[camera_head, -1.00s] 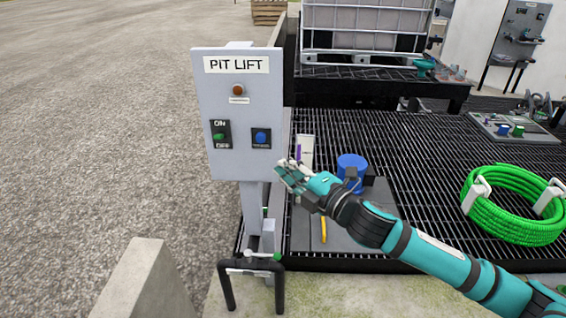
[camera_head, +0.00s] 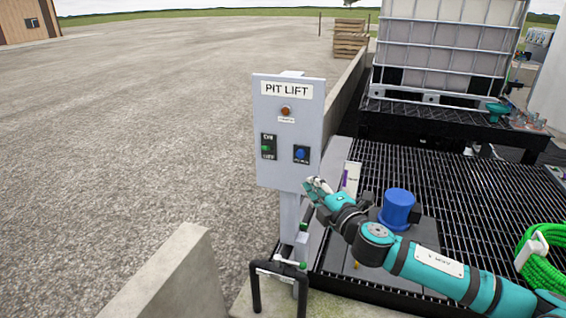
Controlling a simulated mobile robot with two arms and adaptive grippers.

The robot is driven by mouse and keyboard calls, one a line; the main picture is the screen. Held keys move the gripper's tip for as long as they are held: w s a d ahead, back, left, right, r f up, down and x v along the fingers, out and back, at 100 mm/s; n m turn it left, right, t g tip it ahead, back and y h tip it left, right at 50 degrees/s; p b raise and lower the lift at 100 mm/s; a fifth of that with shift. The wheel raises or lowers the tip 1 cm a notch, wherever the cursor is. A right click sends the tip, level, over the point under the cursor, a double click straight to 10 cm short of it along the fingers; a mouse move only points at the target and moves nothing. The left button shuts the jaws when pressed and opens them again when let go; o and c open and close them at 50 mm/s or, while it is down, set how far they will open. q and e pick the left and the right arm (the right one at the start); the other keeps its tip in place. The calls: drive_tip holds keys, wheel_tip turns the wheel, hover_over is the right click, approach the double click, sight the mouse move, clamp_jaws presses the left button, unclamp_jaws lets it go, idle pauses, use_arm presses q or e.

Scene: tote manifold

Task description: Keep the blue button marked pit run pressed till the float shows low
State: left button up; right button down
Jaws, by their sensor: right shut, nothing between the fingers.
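The grey panel (camera_head: 288,135) headed PIT LIFT stands upright on a post. The blue button (camera_head: 301,153) sits on a dark plate at its lower right; the label is too small to read. My right gripper (camera_head: 317,186) is shut and empty, just below and right of the blue button, near the panel's lower right edge and apart from the button. A white upright strip with a purple mark (camera_head: 346,181) stands behind the gripper; I cannot tell whether it is the float gauge or what it shows. My left gripper is out of view.
The panel also has an orange lamp (camera_head: 286,111) and a green switch (camera_head: 267,147). A green hose coil (camera_head: 542,255) lies at right. A black pipe frame (camera_head: 281,276) and concrete wall (camera_head: 168,275) are in front.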

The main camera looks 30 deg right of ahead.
drive_tip(key=p, duration=0.4)
approach(300, 155)
drive_tip(key=w+a, duration=0.4)
drive_tip(key=w, duration=0.1)
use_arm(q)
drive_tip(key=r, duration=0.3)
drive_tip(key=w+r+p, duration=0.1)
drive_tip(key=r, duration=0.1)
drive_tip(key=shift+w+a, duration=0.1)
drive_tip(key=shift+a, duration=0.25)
use_arm(e)
drive_tip(key=shift+w+d+r, duration=0.1)
drive_tip(key=shift+w+d, duration=0.45)
drive_tip(key=shift+d, duration=0.05)
drive_tip(key=shift+w+d+r, duration=0.15)
drive_tip(key=shift+w+d, duration=0.4)
drive_tip(key=shift+d, duration=0.1)
